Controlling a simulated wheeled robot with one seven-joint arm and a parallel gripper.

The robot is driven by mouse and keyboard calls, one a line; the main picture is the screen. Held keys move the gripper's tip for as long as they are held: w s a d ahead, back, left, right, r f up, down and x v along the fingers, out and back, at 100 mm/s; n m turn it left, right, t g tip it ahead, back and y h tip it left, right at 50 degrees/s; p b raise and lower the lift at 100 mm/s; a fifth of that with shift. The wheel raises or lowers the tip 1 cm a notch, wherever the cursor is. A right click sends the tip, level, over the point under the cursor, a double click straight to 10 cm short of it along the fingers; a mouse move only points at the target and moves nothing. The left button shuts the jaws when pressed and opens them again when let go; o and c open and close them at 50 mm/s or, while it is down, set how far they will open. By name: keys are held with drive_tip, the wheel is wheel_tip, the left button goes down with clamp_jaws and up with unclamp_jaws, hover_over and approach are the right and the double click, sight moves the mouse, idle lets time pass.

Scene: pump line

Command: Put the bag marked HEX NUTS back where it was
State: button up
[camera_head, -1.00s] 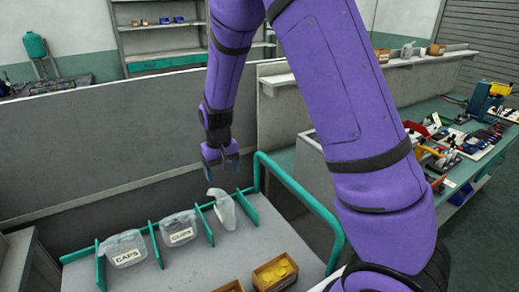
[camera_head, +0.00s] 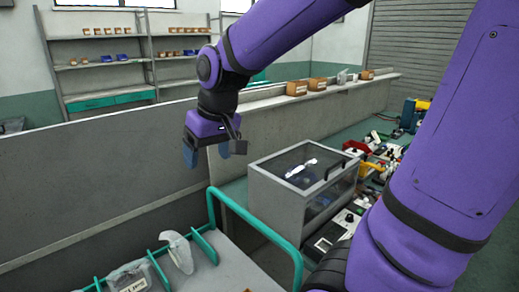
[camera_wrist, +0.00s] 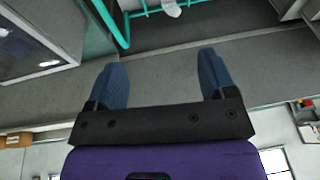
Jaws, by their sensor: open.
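My gripper (camera_head: 210,152) is open and empty, raised in front of the grey partition. In the wrist view its two blue fingers (camera_wrist: 162,72) stand apart with nothing between them. A clear bag (camera_head: 180,252) leans tilted in the teal-divided rack on the cart, below and left of my gripper; no label on it can be read. Part of a pale bag also shows in the wrist view (camera_wrist: 171,8). Another clear bag (camera_head: 130,278) with a label too small to read stands to its left. I cannot tell which bag is marked HEX NUTS.
A teal rail (camera_head: 262,236) edges the cart. A grey case with a clear lid (camera_head: 305,165) stands on the bench to the right. Cardboard boxes (camera_head: 297,88) and a small clear bag (camera_head: 344,77) sit on the ledge behind. Tools crowd the bench farther right.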

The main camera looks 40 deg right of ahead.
drive_tip(key=s+d+r+t, duration=0.1)
drive_tip(key=s+r, duration=0.1)
drive_tip(key=s, duration=0.4)
drive_tip(key=s+d+r+t+h, duration=0.1)
drive_tip(key=s+r, duration=0.1)
drive_tip(key=s, duration=0.5)
drive_tip(key=shift+s+r, duration=0.2)
drive_tip(key=shift+r, duration=0.05)
idle(0.4)
